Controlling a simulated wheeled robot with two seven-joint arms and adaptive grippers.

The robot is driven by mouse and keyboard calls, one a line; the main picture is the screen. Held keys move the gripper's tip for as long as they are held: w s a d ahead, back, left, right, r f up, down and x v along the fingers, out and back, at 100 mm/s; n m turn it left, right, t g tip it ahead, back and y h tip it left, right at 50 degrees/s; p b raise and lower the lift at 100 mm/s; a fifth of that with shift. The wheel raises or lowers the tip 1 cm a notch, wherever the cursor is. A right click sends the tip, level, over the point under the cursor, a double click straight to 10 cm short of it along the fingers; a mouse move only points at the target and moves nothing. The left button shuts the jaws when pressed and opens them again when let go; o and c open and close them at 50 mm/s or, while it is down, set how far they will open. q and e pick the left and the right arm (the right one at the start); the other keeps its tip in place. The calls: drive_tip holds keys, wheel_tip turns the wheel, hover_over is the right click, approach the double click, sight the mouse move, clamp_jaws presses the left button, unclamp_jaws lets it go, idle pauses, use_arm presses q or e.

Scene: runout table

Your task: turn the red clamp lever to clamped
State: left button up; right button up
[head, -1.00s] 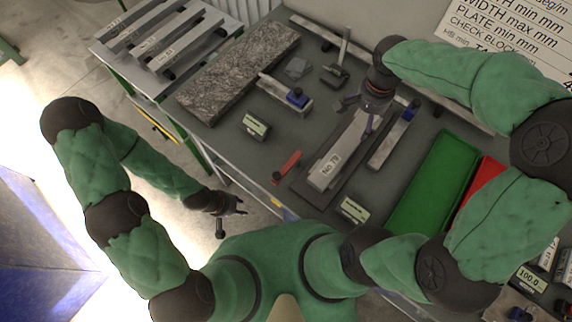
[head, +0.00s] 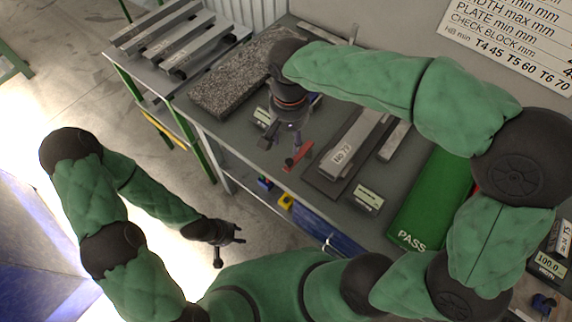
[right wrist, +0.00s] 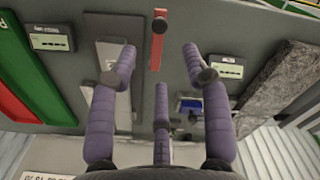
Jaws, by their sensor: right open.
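The red clamp lever (head: 297,157) lies on the grey table beside the metal block marked with a label (head: 352,146). In the right wrist view the lever (right wrist: 157,48) points up and down the picture, with a dark round end. My right gripper (head: 282,142) hangs over the table just left of the lever in the head view. In the right wrist view its fingers (right wrist: 160,80) are spread and empty, with the lever beyond and between them, apart from them. My left gripper (head: 236,236) is away from the table, low at the left; its finger opening is too small to judge.
A granite plate (head: 230,85) lies at the table's back left. A green PASS tray (head: 425,215) and a gauge display (head: 366,199) are right of the block. Another display (right wrist: 212,67) stands near the right finger. A rack with metal bars (head: 185,50) adjoins the table.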

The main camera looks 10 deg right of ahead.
sight(289, 161)
wheel_tip(289, 161, down, 11)
drive_tip(key=shift+d+r+b, duration=0.15)
drive_tip(key=shift+r+b, duration=0.05)
drive_tip(key=shift+b, duration=1.05)
clamp_jaws()
